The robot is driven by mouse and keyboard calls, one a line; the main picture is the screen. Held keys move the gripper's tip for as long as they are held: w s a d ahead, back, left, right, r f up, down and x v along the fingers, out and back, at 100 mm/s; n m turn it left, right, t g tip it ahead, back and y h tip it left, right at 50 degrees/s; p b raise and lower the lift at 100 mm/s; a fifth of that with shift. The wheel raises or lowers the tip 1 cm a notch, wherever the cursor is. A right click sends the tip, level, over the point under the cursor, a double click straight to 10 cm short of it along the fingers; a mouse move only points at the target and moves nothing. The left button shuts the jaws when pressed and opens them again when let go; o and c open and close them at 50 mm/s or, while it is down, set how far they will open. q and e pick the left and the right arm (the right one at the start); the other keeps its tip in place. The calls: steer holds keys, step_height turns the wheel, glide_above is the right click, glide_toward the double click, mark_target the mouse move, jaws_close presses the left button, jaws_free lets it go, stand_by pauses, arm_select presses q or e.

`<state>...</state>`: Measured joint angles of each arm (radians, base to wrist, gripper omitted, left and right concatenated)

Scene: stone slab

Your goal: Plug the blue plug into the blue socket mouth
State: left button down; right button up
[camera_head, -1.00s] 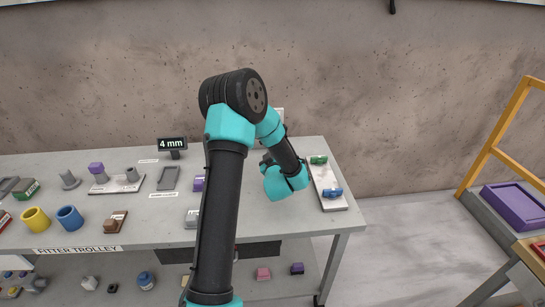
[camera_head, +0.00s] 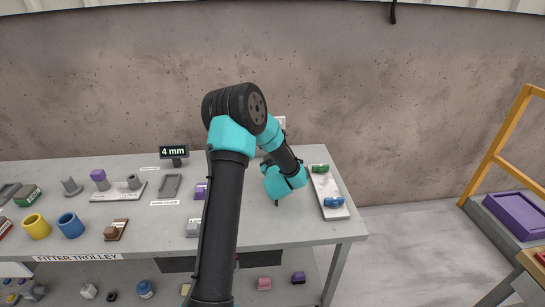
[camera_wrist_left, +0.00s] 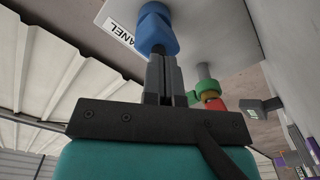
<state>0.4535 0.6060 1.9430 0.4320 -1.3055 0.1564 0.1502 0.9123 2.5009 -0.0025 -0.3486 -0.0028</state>
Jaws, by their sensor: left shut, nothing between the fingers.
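On the tilted white panel at the right end of the bench, a blue fitting (camera_head: 334,202) sits near the front and a green fitting (camera_head: 320,168) near the back. In the left wrist view the blue fitting (camera_wrist_left: 156,30) looks like two blue pieces end to end, with a dark stub towards my fingers. I cannot tell for sure which piece is plug and which is socket. My left gripper (camera_wrist_left: 160,62) is shut and empty, its tips just short of the stub. In the head view my wrist hides most of the gripper. My right gripper is out of view.
The white panel (camera_head: 322,185) lies near the bench's right edge. In the left wrist view a green ring with a red end (camera_wrist_left: 210,98) stands close beside my fingers. A purple tray (camera_head: 520,215) is off to the right. Blue and yellow rings (camera_head: 37,228) stand far left.

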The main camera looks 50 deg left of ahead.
arm_select(q)
steer(key=shift+w+a, duration=0.15)
steer(key=shift+a, duration=0.1)
steer(key=shift+v, duration=1.5)
steer(key=v, duration=1.7)
steer(key=shift+s+d, duration=0.15)
steer(key=shift+s, duration=0.05)
